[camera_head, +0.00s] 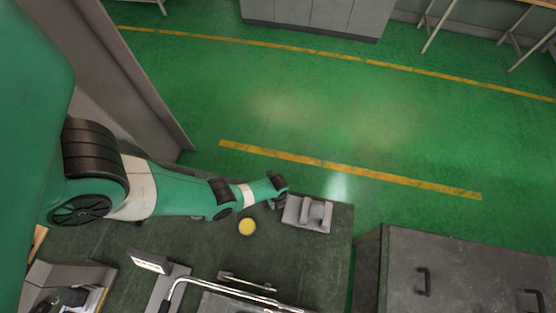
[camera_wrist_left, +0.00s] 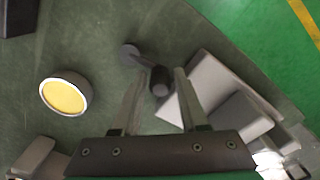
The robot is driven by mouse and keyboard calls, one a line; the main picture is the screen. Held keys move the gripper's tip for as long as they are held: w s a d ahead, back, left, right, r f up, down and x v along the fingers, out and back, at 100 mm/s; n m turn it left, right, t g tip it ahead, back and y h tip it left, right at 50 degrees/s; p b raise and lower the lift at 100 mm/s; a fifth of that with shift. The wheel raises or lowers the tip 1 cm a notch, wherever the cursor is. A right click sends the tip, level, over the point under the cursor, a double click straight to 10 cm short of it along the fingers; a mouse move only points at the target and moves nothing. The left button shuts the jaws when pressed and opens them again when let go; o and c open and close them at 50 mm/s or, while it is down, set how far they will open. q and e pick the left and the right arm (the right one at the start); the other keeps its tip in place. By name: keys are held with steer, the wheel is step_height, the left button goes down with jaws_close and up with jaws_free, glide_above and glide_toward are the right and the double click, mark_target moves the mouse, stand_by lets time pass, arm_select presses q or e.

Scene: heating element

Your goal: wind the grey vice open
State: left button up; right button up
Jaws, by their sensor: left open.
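The grey vice (camera_head: 307,214) sits near the far right corner of the dark bench, and its blocky body (camera_wrist_left: 212,85) shows at the right in the left wrist view. A dark grey crank handle (camera_wrist_left: 130,52) with a round hub sticks out from the vice's side. My left gripper (camera_wrist_left: 160,73) is open, with one finger on each side of the hub end of the handle. I cannot tell whether the fingers touch it. In the head view my left gripper (camera_head: 279,197) is beside the vice's left end, partly hidden by its own wrist. My right gripper is not in view.
A round pot with a yellow top (camera_head: 247,226) stands left of the vice. A lamp-like arm (camera_head: 215,281) and trays lie toward the bench's front. A grey cabinet with handles (camera_head: 460,270) stands to the right across a gap. The green floor beyond is clear.

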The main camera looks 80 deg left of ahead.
arm_select(q)
jaws_close()
steer(key=shift+a+n, duration=0.1)
steer(key=shift+n, duration=0.2)
